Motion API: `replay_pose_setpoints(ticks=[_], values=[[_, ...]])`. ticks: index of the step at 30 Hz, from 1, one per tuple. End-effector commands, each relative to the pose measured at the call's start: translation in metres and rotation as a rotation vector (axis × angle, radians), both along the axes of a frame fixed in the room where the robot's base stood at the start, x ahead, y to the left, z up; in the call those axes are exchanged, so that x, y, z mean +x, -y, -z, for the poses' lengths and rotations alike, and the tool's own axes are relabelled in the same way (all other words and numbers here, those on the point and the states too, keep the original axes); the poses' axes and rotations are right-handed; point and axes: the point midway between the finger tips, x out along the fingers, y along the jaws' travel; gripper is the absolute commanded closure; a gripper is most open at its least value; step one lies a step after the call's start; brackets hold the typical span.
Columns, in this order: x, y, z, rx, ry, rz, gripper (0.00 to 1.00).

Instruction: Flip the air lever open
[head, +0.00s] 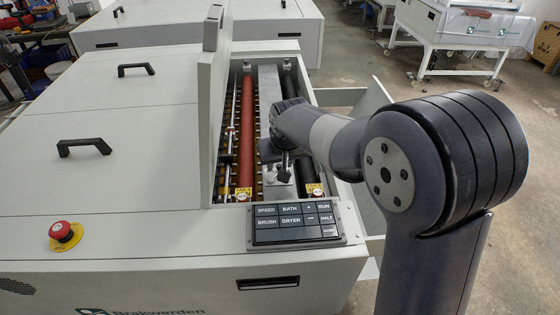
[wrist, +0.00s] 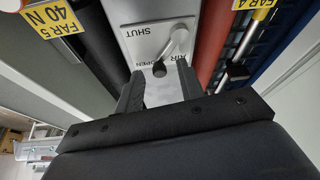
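The air lever (wrist: 179,40) is a short pale grey handle on a light grey panel (wrist: 140,14) in the wrist view. It slants up and right from near a dark round spot (wrist: 159,69). The panel carries the printed words SHUT, AIR and OPEN; the handle lies beside SHUT. My gripper (wrist: 161,90) is open, its two dark fingers apart with nothing between them. The fingertips are just below the dark spot and the OPEN label, short of the handle. In the head view my gripper (head: 283,158) is over the machine's open bay, and I cannot make out the lever there.
A red roller (head: 246,130) and a black roller (head: 302,125) flank the metal beam (head: 268,90). A raised lid (head: 215,105) stands left of the bay. A keypad (head: 295,226) is in front, with a red stop button (head: 64,230) to the left.

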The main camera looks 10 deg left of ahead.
Motion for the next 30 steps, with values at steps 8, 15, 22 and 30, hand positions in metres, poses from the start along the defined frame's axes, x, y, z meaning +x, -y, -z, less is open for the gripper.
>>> replay_pose_setpoints(ticks=[8,15,22,30], values=[[-0.0001,0.0001,-0.0004,0.000,0.000,0.000,0.80],[-0.0002,0.0001,-0.0005,0.000,0.000,0.000,0.99],[0.0003,-0.0002,-0.0002,-0.001,0.000,-0.015,1.00],[0.0014,-0.0029,-0.0004,0.000,0.000,-0.088,1.00]])
